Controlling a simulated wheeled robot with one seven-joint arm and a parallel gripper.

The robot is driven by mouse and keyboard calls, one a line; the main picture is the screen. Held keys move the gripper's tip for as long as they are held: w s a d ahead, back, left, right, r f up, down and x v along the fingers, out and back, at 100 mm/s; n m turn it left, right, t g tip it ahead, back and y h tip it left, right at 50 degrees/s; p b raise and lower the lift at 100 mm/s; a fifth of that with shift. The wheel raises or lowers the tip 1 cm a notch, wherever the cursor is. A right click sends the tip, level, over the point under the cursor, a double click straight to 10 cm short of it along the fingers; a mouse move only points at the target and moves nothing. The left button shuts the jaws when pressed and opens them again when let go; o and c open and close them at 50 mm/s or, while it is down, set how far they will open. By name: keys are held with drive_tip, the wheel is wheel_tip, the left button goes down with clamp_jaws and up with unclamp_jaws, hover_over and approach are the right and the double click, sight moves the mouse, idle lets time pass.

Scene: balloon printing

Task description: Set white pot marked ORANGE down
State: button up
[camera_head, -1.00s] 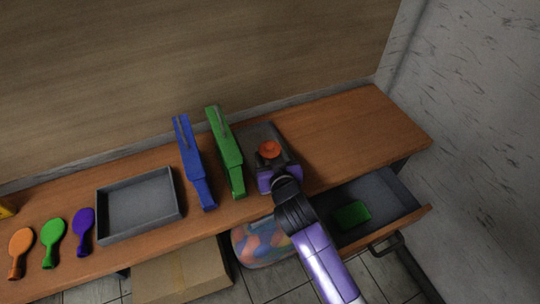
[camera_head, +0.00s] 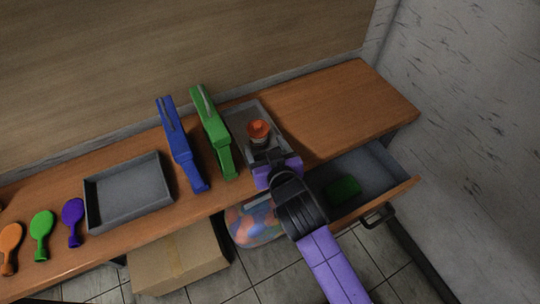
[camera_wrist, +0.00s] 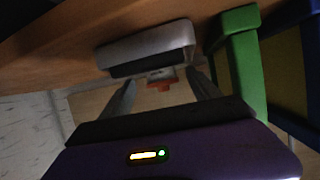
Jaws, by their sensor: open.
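The white pot (camera_head: 259,139) with orange contents stands upright in the small grey tray (camera_head: 240,112) on the bench. Its marking is not readable. My gripper (camera_head: 268,155) is open just in front of the pot, on the near side, and holds nothing. The wrist view looks upside down: the pot (camera_wrist: 161,75) shows beyond and between my two spread fingers, with its orange part (camera_wrist: 159,87) lowest in the picture and the tray (camera_wrist: 146,47) above it.
Green (camera_head: 213,132) and blue (camera_head: 181,146) upright devices stand left of the small tray. An open drawer (camera_head: 370,172) holds a green item (camera_head: 343,190). The bench at right is clear.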

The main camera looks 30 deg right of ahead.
drive_tip(key=v, duration=0.5)
drive_tip(key=shift+f, duration=0.1)
drive_tip(key=s+a+f+y, duration=0.2)
drive_tip(key=s, duration=1.4)
drive_tip(key=s+d+r+n, duration=0.1)
drive_tip(key=s+d+r, duration=0.1)
drive_tip(key=s, duration=0.5)
drive_tip(key=s+d+r+t, duration=0.1)
drive_tip(key=s+d+r, duration=0.1)
drive_tip(key=s+r, duration=0.3)
drive_tip(key=s, duration=0.2)
drive_tip(key=shift+s+r+n+t, duration=0.15)
drive_tip(key=shift+s+n+t, duration=0.15)
drive_tip(key=shift+s+n, duration=0.1)
